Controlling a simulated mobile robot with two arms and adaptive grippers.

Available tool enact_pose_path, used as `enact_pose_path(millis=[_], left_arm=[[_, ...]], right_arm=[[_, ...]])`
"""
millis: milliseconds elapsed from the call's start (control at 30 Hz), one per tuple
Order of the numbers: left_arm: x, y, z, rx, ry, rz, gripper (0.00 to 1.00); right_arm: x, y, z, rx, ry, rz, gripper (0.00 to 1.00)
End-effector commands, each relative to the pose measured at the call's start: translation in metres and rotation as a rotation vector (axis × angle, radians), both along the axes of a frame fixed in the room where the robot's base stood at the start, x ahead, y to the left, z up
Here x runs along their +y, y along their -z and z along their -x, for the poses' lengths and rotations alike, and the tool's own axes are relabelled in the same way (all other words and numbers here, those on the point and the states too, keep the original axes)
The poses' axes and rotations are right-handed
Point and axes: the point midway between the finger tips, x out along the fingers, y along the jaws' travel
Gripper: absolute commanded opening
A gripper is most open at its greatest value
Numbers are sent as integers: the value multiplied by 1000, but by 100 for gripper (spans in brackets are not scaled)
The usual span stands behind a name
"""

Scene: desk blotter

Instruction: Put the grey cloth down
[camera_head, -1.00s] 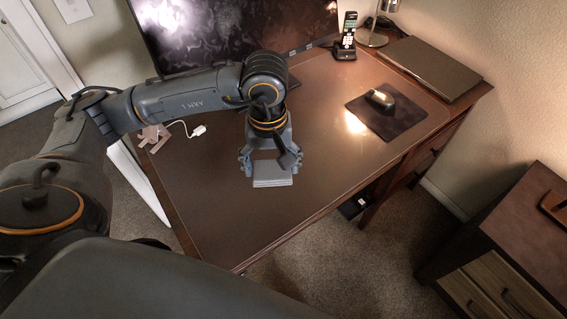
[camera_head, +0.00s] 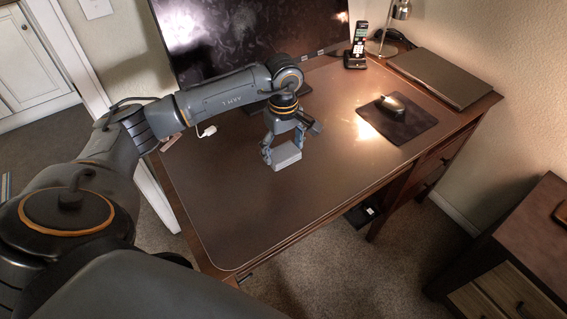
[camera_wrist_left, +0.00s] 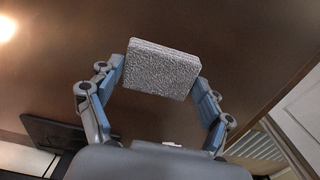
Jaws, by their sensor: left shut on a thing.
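The grey cloth (camera_head: 286,156) is a small folded block with a rough weave, seen up close in the left wrist view (camera_wrist_left: 161,69). My left gripper (camera_head: 284,149) is shut on it, with one finger at each side of the block. The left gripper's fingers also show in the wrist view (camera_wrist_left: 160,78). The cloth is over the middle of the brown desk blotter (camera_head: 230,205). I cannot tell whether it touches the surface. My right gripper is not in view.
A monitor (camera_head: 235,35) stands at the back. A cordless phone (camera_head: 357,47), a lamp (camera_head: 401,10) and a closed laptop (camera_head: 440,76) are at the back right. A mouse (camera_head: 391,103) sits on a dark mouse pad (camera_head: 410,122). The front of the blotter is clear.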

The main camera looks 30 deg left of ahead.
Motion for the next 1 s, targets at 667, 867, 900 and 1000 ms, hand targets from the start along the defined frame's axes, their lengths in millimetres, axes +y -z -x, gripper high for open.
enact_pose_path(millis=[667,867,900,1000], left_arm=[[13,58,-20,-2,0,0,54],[13,59,-19,-1,0,-1,54],[13,61,-19,-1,0,-1,54],[13,61,-19,-1,0,-1,87]], right_arm=[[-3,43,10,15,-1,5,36],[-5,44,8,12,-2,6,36],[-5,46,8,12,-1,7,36],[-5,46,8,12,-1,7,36]])
